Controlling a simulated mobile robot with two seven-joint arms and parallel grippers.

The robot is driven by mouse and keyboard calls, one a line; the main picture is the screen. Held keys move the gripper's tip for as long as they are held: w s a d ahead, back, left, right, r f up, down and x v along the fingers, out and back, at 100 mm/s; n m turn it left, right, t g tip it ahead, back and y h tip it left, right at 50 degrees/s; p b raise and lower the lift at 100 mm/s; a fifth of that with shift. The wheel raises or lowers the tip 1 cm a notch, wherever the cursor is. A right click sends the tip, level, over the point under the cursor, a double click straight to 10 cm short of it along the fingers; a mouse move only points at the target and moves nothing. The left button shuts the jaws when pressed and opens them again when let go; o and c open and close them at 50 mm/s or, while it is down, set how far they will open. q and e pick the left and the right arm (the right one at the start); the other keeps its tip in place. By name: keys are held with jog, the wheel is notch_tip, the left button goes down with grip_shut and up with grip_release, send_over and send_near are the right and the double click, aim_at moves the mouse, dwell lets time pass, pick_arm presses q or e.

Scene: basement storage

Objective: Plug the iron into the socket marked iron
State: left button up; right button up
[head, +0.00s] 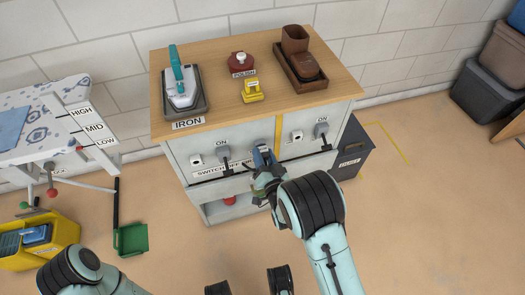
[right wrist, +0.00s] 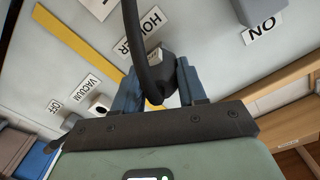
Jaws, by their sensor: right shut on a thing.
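My right gripper (head: 263,158) is at the middle of the cabinet's front panel. In the right wrist view its blue fingers (right wrist: 160,90) are shut on a dark plug (right wrist: 168,66) with a thick black cord, close to the label HOLDER (right wrist: 139,31). I cannot tell whether the plug still touches its holder. The teal and white iron (head: 180,85) rests on a dark stand above the label IRON (head: 188,124). Below it on the panel are a white fitting (head: 196,159) and a grey block (head: 222,151) marked ON.
The cabinet's wooden top (head: 225,105) also carries a red polish tin (head: 241,63), a yellow item (head: 252,91) and brown boots (head: 304,60). A yellow strip (right wrist: 78,45) divides the panel; VACUUM (right wrist: 80,88) is beyond it. A dark bin (head: 352,150) stands right. An ironing board (head: 55,115) stands left.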

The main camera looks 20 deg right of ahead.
aim_at(265, 159)
pick_arm(q)
jog(key=shift+r, duration=0.15)
pick_arm(e)
jog(key=shift+s, duration=0.7)
pick_arm(q)
jog(key=shift+r+p, duration=0.25)
jog(key=shift+p, duration=0.15)
pick_arm(e)
jog(key=shift+s, duration=1.15)
jog(key=shift+r, duration=0.1)
